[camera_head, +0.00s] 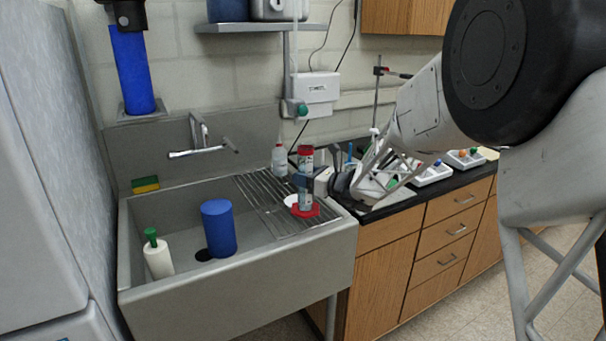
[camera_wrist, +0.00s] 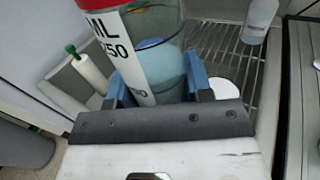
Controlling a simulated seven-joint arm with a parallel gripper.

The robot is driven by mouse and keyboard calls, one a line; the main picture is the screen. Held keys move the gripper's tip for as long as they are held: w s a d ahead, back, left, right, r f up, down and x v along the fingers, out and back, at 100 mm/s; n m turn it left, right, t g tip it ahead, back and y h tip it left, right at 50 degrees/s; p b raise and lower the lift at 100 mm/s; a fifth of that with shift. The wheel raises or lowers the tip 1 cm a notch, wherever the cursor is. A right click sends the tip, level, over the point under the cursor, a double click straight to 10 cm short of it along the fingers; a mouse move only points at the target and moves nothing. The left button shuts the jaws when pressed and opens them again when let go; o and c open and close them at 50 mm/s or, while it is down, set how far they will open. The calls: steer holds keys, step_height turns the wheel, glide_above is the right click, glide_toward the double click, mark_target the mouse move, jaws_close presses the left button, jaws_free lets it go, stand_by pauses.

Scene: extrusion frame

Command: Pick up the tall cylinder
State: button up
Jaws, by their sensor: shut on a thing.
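The tall cylinder (camera_head: 305,163) is a clear graduated cylinder with a red top band and a red base. It stands upright over the ribbed drainboard at the right of the sink. My gripper (camera_head: 304,184) reaches it from the right and is shut on its middle. In the wrist view, the cylinder (camera_wrist: 172,30), with a red and white label reading "ML" and "250", is between the blue fingers of my gripper (camera_wrist: 158,84). Its base is hidden there. I cannot tell whether the base touches the drainboard.
The metal sink (camera_head: 235,275) holds a blue container (camera_head: 219,230) and a white bottle with a green top (camera_head: 158,256). A clear bottle with a red cap (camera_head: 279,160) stands behind the drainboard (camera_head: 262,200). A white round dish is beside the cylinder. Trays stand on the right counter.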

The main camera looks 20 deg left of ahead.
steer(key=shift+s+d+r, duration=0.1)
steer(key=shift+s+d, duration=0.15)
steer(key=shift+s, duration=0.2)
steer(key=shift+s+d+r, duration=0.1)
steer(key=shift+s+d, duration=0.15)
steer(key=shift+s, duration=0.2)
steer(key=shift+s, duration=0.15)
steer(key=shift+s, duration=0.15)
stand_by(0.5)
